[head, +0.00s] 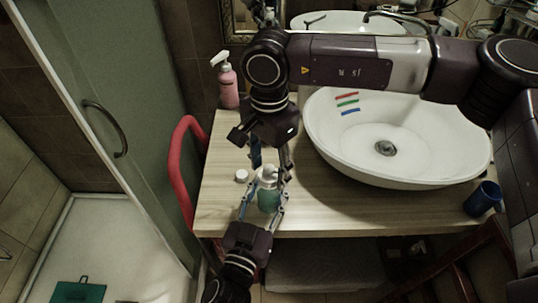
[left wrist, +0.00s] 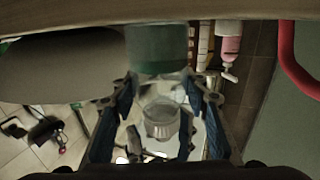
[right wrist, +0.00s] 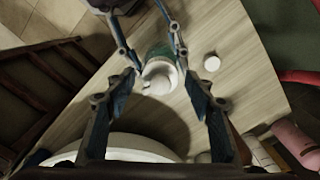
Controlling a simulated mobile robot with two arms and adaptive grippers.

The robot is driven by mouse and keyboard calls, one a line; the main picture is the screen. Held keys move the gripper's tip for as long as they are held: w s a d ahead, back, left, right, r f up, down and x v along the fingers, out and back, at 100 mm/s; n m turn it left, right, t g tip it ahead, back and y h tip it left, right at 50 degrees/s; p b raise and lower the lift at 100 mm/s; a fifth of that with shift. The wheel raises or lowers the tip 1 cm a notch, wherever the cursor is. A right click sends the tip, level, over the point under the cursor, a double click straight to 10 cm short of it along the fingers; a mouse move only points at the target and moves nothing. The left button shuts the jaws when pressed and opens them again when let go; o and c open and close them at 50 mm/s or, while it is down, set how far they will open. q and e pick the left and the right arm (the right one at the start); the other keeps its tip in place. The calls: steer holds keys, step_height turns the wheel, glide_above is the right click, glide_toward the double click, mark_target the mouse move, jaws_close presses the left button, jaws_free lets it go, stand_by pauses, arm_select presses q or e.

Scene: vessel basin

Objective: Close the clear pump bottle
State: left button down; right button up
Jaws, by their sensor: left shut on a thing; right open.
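The clear pump bottle (head: 268,197) holds green liquid and stands upright near the counter's front edge. Its green body (left wrist: 158,50) and clear upper part show upside down in the left wrist view. My left gripper (head: 264,200) comes from the front with its fingers on both sides of the bottle, shut on it. My right gripper (head: 270,165) points down from above, open, its fingers spread around the bottle's top. The right wrist view shows the pale top (right wrist: 158,76) between those fingers, not visibly gripped. A small white round piece (head: 241,175) lies on the counter left of the bottle.
The white basin (head: 400,160) fills the counter's right side, with a blue cup (head: 482,198) at its front right. A pink pump bottle (head: 228,85) stands at the back left. A red curved bar (head: 175,160) borders the left edge. The wooden counter (head: 225,210) is clear at front left.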

steer(key=shift+f, duration=0.45)
steer(key=c, duration=1.2)
steer(key=m, duration=0.6)
steer(key=shift+m, duration=0.4)
steer(key=m, duration=0.8)
steer(key=o, duration=1.2)
steer(key=shift+o, duration=0.2)
steer(key=shift+r, duration=0.1)
